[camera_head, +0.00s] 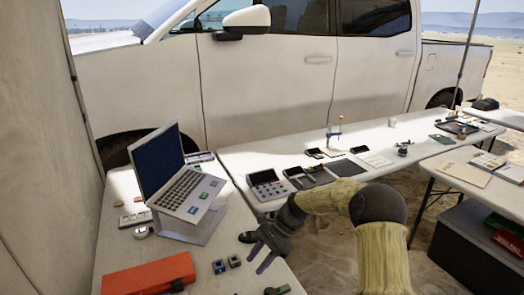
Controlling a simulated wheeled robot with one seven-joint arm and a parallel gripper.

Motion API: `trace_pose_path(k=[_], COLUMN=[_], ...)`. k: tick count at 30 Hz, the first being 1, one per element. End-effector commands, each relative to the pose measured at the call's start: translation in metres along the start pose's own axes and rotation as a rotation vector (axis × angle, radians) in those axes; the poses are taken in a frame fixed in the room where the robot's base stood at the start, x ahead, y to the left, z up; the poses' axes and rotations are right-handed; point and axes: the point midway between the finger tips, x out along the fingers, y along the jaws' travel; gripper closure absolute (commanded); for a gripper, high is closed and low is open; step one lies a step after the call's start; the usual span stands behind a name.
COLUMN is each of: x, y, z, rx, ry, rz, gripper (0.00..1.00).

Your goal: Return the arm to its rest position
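My arm, in a tan fabric sleeve with a dark round elbow, reaches in from the lower right and bends to the left. My gripper (260,256) is at its end, over the right edge of the near table (225,265). Its thin purple-grey fingers point down and to the left and look spread apart. I see nothing between them. A small dark object (247,237) lies close behind the fingers; whether they touch cannot be told.
A laptop (185,190) on a stand, an orange case (148,275) and two small blocks (226,265) are on the near table. A long table (240,158) with devices and trays runs behind my arm. A white pickup truck (260,90) stands beyond. Sandy ground shows at right.

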Motion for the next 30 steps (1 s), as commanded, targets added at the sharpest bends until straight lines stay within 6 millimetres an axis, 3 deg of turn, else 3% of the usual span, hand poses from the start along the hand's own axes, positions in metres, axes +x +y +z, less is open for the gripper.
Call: trace_pose_path(k=[8, 21, 27, 30], x=[-0.029, -0.091, -0.108, -0.110], y=[0.058, 0.180, 0.237, 0.256], z=[0.017, 0.044, 0.062, 0.067], rx=[-0.253, -0.703, -0.897, -0.962], ry=[0.285, 0.691, 0.826, 0.865], rz=[0.050, 0.190, 0.260, 0.283], gripper=[0.62, 0.62, 0.62, 0.62])
